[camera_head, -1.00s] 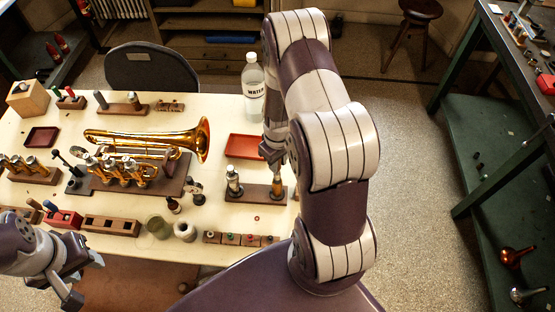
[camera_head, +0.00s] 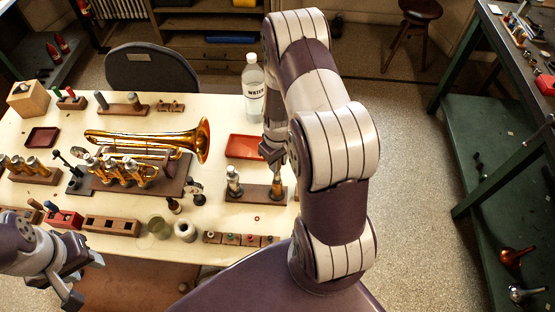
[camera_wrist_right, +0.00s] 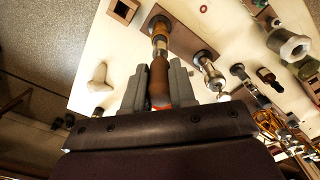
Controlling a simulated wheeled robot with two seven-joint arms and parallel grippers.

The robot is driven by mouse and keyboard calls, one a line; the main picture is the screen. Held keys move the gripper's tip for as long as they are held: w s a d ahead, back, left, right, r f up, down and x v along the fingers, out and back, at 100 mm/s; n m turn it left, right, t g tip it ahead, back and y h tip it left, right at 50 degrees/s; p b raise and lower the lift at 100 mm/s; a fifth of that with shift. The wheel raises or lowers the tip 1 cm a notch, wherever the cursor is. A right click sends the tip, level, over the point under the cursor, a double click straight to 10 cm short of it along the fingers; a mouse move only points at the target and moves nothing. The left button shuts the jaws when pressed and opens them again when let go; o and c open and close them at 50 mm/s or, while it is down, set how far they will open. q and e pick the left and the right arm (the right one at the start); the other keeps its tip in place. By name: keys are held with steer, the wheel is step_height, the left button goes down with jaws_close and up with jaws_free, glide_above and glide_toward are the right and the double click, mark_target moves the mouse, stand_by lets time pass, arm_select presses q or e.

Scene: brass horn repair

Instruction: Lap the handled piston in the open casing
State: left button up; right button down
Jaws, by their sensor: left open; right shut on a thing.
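My right gripper (camera_wrist_right: 156,82) is shut on the brown handle (camera_wrist_right: 160,76) of the handled piston. The handle lines up with the metal open casing (camera_wrist_right: 160,38), which stands on a dark wooden block (camera_wrist_right: 184,32). How deep the piston sits is hard to tell. In the head view the casing (camera_head: 277,190) is at the right end of the block (camera_head: 254,194), just below my right gripper (camera_head: 272,154), which partly hides the handle. A silver valve piece (camera_head: 233,181) stands at the block's left end. My left gripper (camera_head: 85,278) is open and empty at the table's front left.
A brass trumpet (camera_head: 150,145) and a valve cluster on a dark stand lie left of the block. A red tray (camera_head: 245,146) and a water bottle (camera_head: 253,90) are behind it. A rack of small coloured parts (camera_head: 240,239) lies in front.

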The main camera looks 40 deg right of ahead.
stand_by(0.4)
steer(key=shift+f+n+b, duration=0.8)
steer(key=shift+f, duration=0.05)
steer(key=shift+f+n+b, duration=0.8)
steer(key=shift+f+n, duration=0.1)
steer(key=shift+n, duration=0.3)
steer(key=shift+r, duration=0.1)
steer(key=shift+r+m+p, duration=0.5)
steer(key=shift+r+p, duration=0.1)
steer(key=shift+p, duration=0.15)
steer(key=shift+r+m+p, duration=1.1)
steer(key=shift+m+p, duration=0.05)
steer(key=shift+m, duration=0.35)
steer(key=shift+r, duration=0.1)
